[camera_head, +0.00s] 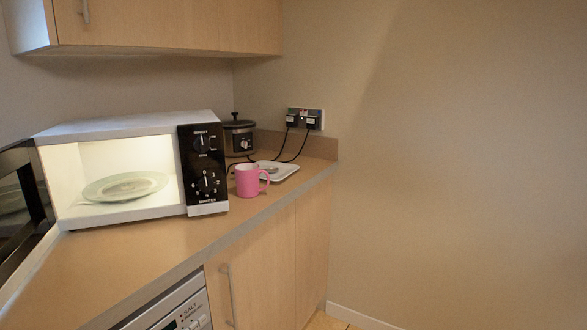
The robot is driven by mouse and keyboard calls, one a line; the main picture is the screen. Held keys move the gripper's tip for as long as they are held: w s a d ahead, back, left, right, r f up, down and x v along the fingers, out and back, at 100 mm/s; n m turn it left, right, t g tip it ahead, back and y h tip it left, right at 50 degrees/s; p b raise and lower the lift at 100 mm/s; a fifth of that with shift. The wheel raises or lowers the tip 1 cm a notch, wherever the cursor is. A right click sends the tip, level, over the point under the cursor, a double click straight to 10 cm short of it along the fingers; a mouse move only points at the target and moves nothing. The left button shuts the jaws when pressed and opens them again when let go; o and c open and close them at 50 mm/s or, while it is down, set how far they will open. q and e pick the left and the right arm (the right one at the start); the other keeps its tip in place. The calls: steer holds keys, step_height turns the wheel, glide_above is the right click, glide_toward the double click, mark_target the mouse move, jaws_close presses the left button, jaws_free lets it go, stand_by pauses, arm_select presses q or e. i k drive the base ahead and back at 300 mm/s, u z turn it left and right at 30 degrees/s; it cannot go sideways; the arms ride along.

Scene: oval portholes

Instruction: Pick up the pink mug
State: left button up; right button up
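The pink mug (247,181) stands upright on the counter, just right of the microwave. Its handle points to the right and its opening faces up. It is near the front edge of the counter, in front of a white tray, and nothing covers its front. Neither of my grippers shows in the head view.
The microwave (105,134) stands open and lit, with a plate (125,187) inside and its door (22,200) swung left. Behind the mug are a white tray (284,171), a slow cooker (239,137) and plugged-in cords (292,143). The front counter (110,270) is clear. Cabinets (170,25) hang above.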

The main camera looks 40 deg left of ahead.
mark_target(247, 175)
steer(key=i, duration=2.2)
steer(key=u, duration=1.95)
